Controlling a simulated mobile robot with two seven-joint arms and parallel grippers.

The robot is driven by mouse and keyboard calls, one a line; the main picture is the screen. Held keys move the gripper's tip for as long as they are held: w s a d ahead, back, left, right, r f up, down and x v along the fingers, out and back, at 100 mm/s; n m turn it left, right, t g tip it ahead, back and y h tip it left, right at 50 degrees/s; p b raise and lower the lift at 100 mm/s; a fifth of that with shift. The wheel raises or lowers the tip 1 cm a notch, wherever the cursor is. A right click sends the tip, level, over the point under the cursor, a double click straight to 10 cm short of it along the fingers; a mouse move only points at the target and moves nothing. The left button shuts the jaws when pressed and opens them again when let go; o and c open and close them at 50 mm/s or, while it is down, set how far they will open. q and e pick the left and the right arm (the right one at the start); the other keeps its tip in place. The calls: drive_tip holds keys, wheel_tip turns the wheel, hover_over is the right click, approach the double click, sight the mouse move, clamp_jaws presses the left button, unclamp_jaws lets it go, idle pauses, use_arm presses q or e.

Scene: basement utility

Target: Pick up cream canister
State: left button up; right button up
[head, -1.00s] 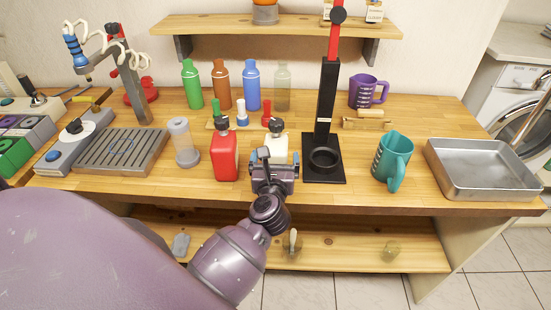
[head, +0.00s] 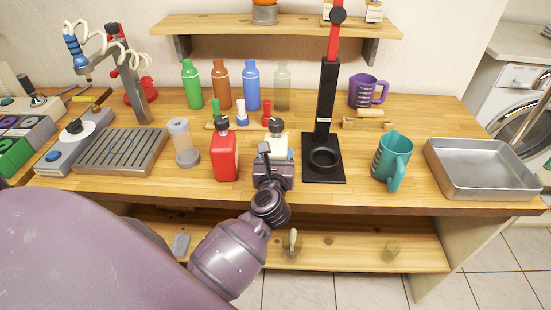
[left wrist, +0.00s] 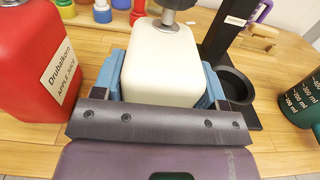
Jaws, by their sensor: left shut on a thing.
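The cream canister (head: 280,144) stands upright on the wooden bench, with a dark cap on top. In the left wrist view the cream canister (left wrist: 160,62) is a pale rounded block between the blue finger pads. My left gripper (head: 273,172) is shut on it from the front, one finger on each side. The gripper (left wrist: 162,85) hides the canister's lower part, so I cannot tell whether its base touches the bench. My right gripper is not in view.
A red canister (head: 224,154) stands close to the left, and a black press stand (head: 324,165) close to the right. Several bottles stand behind. A teal jug (head: 391,158) and metal tray (head: 485,168) are farther right.

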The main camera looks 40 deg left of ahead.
use_arm(q)
drive_tip(key=shift+r, duration=0.25)
wheel_tip(320, 180, up, 20)
drive_tip(key=p, duration=0.4)
drive_tip(key=shift+f, duration=0.15)
idle(0.5)
